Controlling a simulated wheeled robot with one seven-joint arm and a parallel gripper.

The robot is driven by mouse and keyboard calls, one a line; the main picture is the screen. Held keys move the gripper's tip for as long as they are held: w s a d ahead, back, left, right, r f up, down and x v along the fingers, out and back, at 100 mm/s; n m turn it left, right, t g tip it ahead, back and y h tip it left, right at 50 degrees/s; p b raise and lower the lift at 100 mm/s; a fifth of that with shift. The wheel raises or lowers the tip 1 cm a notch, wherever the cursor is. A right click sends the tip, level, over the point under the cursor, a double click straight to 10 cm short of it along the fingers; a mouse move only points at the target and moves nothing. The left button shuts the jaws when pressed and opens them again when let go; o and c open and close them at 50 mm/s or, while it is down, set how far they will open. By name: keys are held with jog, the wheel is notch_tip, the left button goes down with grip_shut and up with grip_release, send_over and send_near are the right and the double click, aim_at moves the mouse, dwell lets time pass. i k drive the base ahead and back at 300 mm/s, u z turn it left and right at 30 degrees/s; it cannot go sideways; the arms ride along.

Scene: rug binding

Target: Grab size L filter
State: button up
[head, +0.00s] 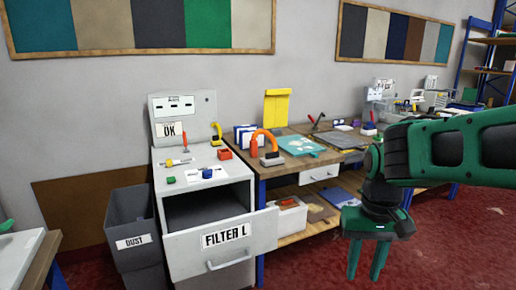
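A drawer front labelled "FILTER L" (224,240) is pulled out from a white cabinet (241,181) at the left of centre. The visible inside of the drawer is dark, and I cannot make out a filter in it. The drawer has a light handle below its label. My gripper (365,262) points down at the right of the picture, well to the right of the drawer. Its two green fingers are apart, with nothing seen between them.
A grey bin labelled "DUST" (132,225) stands left of the cabinet. A wooden workbench (273,168) with tools and an orange-handled clamp (267,144) stands to its right. An open box (290,216) sits on the lower shelf. Red floor is clear in front.

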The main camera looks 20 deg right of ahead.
aim_at(244, 137)
jog(key=u, duration=0.05)
jog(key=k, duration=0.3)
jog(key=z, duration=0.9)
jog(key=i, duration=0.85)
jog(key=z, duration=0.75)
jog(key=i, duration=1.35)
jog(key=u, duration=0.9)
jog(key=i, duration=0.95)
jog(key=u, duration=0.7)
